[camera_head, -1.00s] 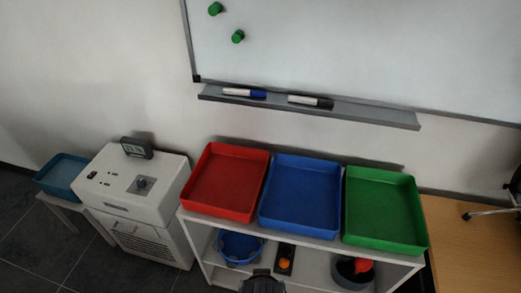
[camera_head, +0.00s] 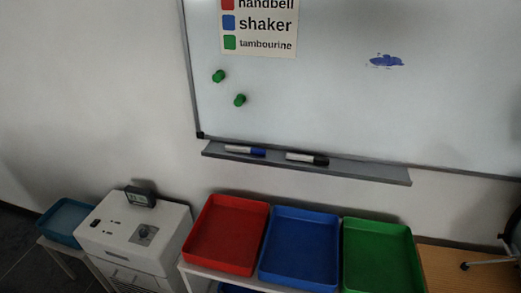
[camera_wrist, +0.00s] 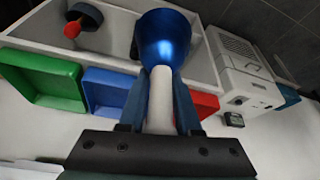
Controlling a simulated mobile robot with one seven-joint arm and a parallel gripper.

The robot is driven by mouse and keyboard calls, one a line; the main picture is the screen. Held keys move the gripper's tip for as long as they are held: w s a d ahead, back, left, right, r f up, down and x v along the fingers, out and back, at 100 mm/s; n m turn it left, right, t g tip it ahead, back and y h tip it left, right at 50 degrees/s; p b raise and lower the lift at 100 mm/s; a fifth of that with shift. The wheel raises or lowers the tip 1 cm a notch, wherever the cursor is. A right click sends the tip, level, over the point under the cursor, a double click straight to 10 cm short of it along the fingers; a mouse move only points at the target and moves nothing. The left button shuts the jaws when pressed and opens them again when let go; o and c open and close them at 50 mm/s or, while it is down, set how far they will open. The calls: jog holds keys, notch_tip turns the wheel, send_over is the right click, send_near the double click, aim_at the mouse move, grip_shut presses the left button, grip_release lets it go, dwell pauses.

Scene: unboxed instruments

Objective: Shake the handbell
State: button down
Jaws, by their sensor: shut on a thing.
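The handbell shows in the wrist view, with a shiny blue bell (camera_wrist: 165,38) and a white handle (camera_wrist: 160,100). My gripper (camera_wrist: 160,85) is shut on the handle, one finger on each side. The bell points away from my palm, toward the top of the picture. My gripper and the handbell are not in the head view.
Red (camera_head: 227,235), blue (camera_head: 300,250) and green (camera_head: 380,260) trays stand in a row on the shelf top. A white machine (camera_head: 135,235) stands at left. A whiteboard (camera_head: 330,100) carries a sign (camera_head: 258,28) reading handbell, shaker, tambourine.

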jog(key=shift+w+r, duration=0.15)
jog(key=shift+r, duration=2)
jog(key=f, duration=0.5)
jog(key=shift+s+f, duration=0.25)
jog(key=shift+f, duration=0.15)
jog(key=shift+w+r, duration=0.15)
